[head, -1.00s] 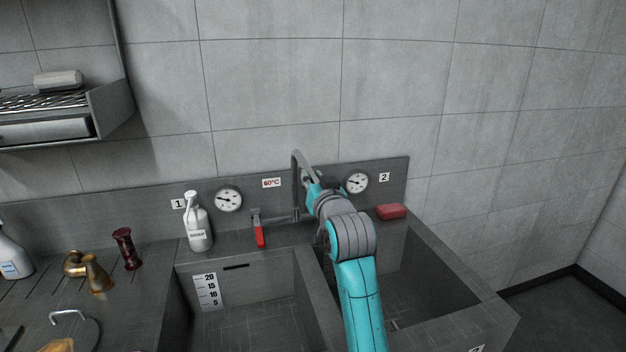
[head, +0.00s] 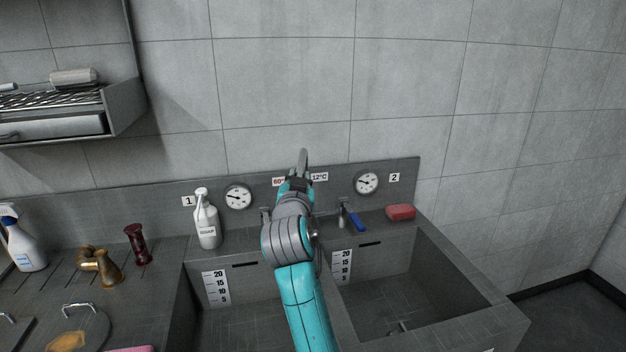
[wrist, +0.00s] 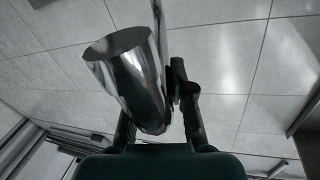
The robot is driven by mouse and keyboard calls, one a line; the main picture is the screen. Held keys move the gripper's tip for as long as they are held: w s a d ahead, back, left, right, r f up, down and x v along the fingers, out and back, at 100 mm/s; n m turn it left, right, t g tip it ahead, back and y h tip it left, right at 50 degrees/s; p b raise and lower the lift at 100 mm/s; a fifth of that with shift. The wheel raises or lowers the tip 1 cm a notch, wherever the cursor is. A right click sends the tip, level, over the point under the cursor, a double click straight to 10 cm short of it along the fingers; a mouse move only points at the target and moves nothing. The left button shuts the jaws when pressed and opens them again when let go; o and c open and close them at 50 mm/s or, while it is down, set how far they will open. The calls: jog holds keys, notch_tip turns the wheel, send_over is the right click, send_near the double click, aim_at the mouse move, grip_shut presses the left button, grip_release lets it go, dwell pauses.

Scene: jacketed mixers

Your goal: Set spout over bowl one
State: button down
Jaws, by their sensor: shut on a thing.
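The spout (head: 304,161) is a grey metal pipe between the two gauges. Only its top shows above my gripper (head: 297,186) in the head view; its lower part and outlet are hidden behind my arm. In the wrist view a large shiny metal cylinder, which looks like the spout (wrist: 135,85), lies between the fingers of my gripper (wrist: 160,110). My gripper is shut on it. Bowl one is the left basin (head: 240,318) below label 1. The right basin (head: 400,300) is below label 2. I cannot tell exactly which basin the spout's outlet is over.
A soap bottle (head: 206,220) stands at the back left of bowl one. Brass and dark red items (head: 137,244) stand on the left counter. A shelf (head: 75,115) hangs upper left.

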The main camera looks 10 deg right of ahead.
jog(key=w+a+m+g+h, duration=0.3)
jog(key=a+m+h, duration=0.1)
jog(key=a+h, duration=0.2)
jog(key=shift+w+a, duration=0.35)
jog(key=shift+a, duration=0.25)
jog(key=c, duration=1)
grip_release()
jog(key=v, duration=1.2)
jog(key=shift+w+a, duration=0.1)
jog(key=shift+a, duration=0.05)
